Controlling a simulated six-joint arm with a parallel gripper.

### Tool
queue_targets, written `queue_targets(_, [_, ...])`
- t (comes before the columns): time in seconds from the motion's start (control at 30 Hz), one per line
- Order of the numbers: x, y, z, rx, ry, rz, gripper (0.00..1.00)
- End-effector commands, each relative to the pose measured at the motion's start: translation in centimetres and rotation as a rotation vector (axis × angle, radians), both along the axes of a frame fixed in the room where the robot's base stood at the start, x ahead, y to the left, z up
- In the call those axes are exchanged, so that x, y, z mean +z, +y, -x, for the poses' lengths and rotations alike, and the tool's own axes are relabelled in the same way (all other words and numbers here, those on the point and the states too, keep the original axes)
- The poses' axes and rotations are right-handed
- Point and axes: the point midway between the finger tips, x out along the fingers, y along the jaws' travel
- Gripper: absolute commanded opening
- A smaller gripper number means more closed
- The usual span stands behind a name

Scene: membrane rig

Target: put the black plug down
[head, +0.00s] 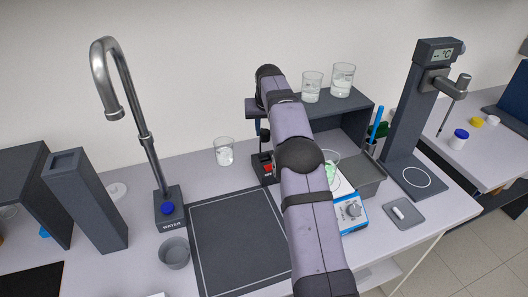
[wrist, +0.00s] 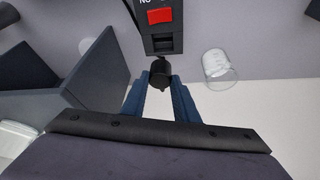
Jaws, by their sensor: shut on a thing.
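My gripper (wrist: 159,84) is shut on the black plug (wrist: 160,70), with one blue finger on each side of it. In the head view the plug (head: 264,135) shows just above a dark box (head: 262,172) with a red switch (head: 267,168). In the wrist view the same box (wrist: 148,42) with its red switch (wrist: 160,16) lies directly beyond the plug. The plug's edge meets the box's edge in this view; I cannot tell whether they touch. My arm hides part of the bench and the underside of the gripper.
A glass beaker (head: 224,151) stands left of the box; it also shows in the wrist view (wrist: 218,66). A dark shelf (head: 335,105) with two beakers is close behind my arm. The dark mat (head: 235,238) in front is bare.

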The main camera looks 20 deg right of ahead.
Motion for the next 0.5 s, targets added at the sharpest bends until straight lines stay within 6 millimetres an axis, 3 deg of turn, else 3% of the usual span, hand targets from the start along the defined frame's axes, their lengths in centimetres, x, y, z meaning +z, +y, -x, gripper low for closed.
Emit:
queue_targets(0.27, [0.3, 0.9, 1.1, -0.003, -0.002, 0.002, 0.0])
queue_targets(0.5, [0.5, 2.4, 3.9, -0.006, 0.0, 0.003, 0.0])
